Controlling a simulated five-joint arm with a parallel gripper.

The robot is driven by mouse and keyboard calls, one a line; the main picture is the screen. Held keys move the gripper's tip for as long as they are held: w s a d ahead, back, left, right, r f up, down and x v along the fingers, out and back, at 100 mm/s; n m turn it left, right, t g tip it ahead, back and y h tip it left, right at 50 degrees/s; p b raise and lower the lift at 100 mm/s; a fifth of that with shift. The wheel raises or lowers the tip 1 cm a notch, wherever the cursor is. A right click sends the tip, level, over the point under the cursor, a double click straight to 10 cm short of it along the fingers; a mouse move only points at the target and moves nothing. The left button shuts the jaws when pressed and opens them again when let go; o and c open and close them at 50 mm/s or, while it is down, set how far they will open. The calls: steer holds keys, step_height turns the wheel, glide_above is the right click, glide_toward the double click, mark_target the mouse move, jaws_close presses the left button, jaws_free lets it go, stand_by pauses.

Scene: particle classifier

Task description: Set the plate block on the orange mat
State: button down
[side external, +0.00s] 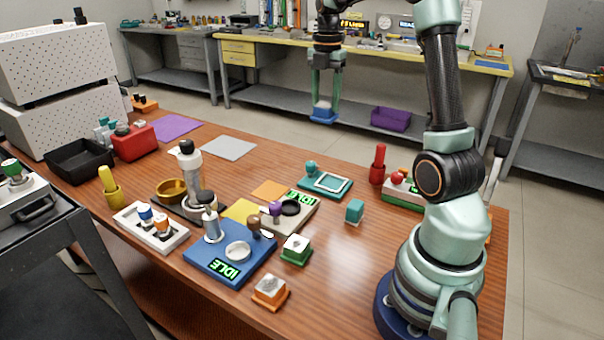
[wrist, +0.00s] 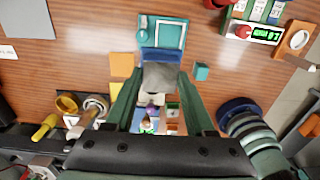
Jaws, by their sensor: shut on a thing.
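My gripper (side external: 324,101) is shut on a block with a blue base and a pale grey top, which I take to be the plate block (side external: 323,116). It holds the block high in the air, well above the table. In the wrist view the plate block (wrist: 160,78) sits between the two fingers, grey part toward me. The orange mat (side external: 269,190) lies flat and bare on the table, left of the teal tray device. In the wrist view the orange mat (wrist: 122,65) is just left of the held block.
A teal device (side external: 326,185) and a teal cube (side external: 355,211) stand near the orange mat. A yellow mat (side external: 240,211) is partly hidden by the beige IDLE device (side external: 290,212). Green-based (side external: 296,250) and orange-based (side external: 270,291) blocks stand in front. Grey (side external: 229,148) and purple (side external: 175,129) mats lie farther back.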

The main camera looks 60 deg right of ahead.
steer(key=w+a+f, duration=0.1)
steer(key=w+a, duration=0.8)
steer(key=w, duration=0.2)
steer(key=shift+w+a+f, duration=0.1)
steer(key=shift+w+f, duration=0.05)
steer(key=shift+f, duration=4.8)
steer(key=shift+w+a+f, duration=0.1)
steer(key=shift+f, duration=4.85)
steer(key=shift+f, duration=0.1)
steer(key=shift+c, duration=1.3)
jaws_free()
